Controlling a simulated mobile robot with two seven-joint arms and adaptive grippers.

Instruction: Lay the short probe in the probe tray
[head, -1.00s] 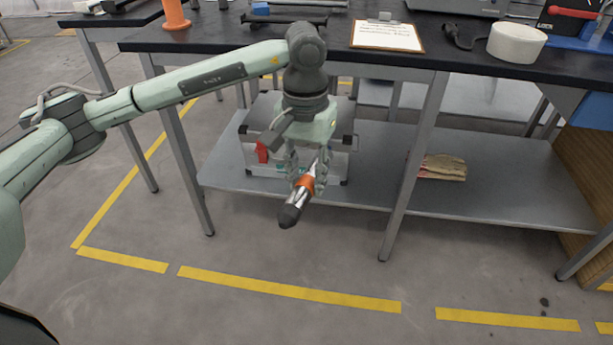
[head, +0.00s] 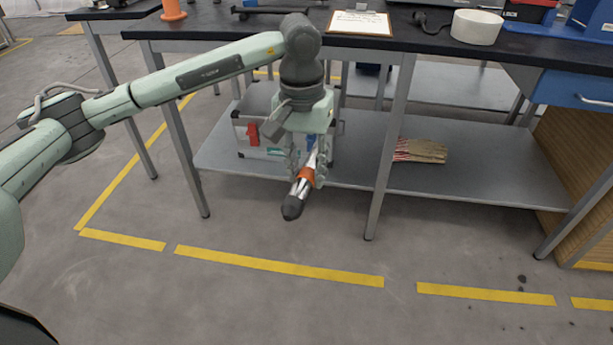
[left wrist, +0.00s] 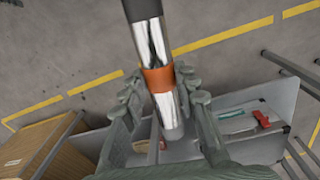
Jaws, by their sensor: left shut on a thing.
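A probe (head: 293,203) with a dark blunt end, a bright metal body and an orange band is held in my left gripper (head: 306,176). The gripper is shut on it near the orange band. The probe hangs tilted, dark end down and toward me, in front of the bench's lower shelf and above the floor. In the left wrist view, the probe (left wrist: 151,43) runs up between the fingers of the left gripper (left wrist: 160,88), and its dark end leaves the top edge. I cannot make out a probe tray for certain. My right gripper is not in view.
The dark bench top (head: 240,32) carries a clipboard (head: 361,22), a white roll (head: 476,26) and an orange cone-like piece (head: 173,9). Floor in front is clear.

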